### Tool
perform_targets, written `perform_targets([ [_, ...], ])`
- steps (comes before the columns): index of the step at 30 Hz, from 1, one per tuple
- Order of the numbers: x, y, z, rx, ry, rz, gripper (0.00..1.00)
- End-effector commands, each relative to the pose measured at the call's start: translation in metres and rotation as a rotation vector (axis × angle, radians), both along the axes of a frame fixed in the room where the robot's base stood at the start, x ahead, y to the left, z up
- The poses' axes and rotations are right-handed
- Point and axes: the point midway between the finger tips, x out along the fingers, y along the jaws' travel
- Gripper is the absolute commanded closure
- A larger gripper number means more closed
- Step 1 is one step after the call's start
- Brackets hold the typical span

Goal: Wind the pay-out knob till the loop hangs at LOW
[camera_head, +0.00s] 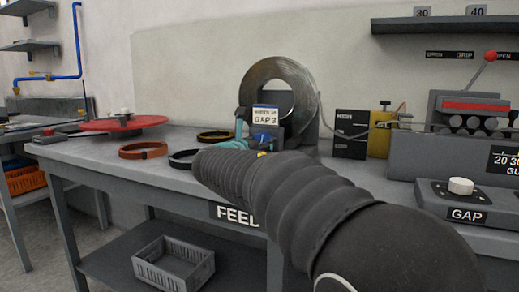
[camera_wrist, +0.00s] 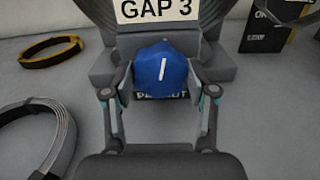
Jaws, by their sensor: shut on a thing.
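The blue pay-out knob (camera_wrist: 162,72) sits between the two fingers of my gripper (camera_wrist: 162,84) in the wrist view, with its white line close to upright. The label below it (camera_wrist: 178,95) is partly hidden by the knob. In the head view, the knob (camera_head: 264,138) shows small beside teal parts of my gripper (camera_head: 243,140), mostly behind my arm.
A card reading GAP 3 (camera_wrist: 158,10) is above the knob. Dark and yellow-black rings (camera_wrist: 50,52) lie to the left. An orange ring (camera_head: 144,150) and red turntable (camera_head: 112,124) are further left. A roller unit with a GAP dial (camera_head: 460,186) stands right.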

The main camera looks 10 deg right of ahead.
Motion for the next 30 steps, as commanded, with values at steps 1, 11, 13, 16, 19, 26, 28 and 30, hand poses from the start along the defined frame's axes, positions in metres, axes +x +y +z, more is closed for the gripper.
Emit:
perform_targets([
  [1, -0.0003, -0.0004, -0.0041, 0.034, -0.027, 0.000, 0.78],
  [11, -0.0012, -0.0016, -0.0049, 0.284, -0.209, -0.001, 0.78],
  [13, -0.0013, -0.0017, -0.0044, 0.333, -0.246, 0.000, 0.78],
  [16, -0.0014, -0.0020, -0.0044, 0.399, -0.292, -0.001, 0.78],
  [19, -0.0015, -0.0022, -0.0040, 0.455, -0.333, 0.000, 0.78],
  [26, -0.0017, -0.0024, -0.0030, 0.552, -0.402, 0.000, 0.78],
  [28, -0.0017, -0.0025, -0.0024, 0.569, -0.416, 0.000, 0.78],
  [30, -0.0016, -0.0026, -0.0020, 0.585, -0.426, 0.000, 0.78],
])
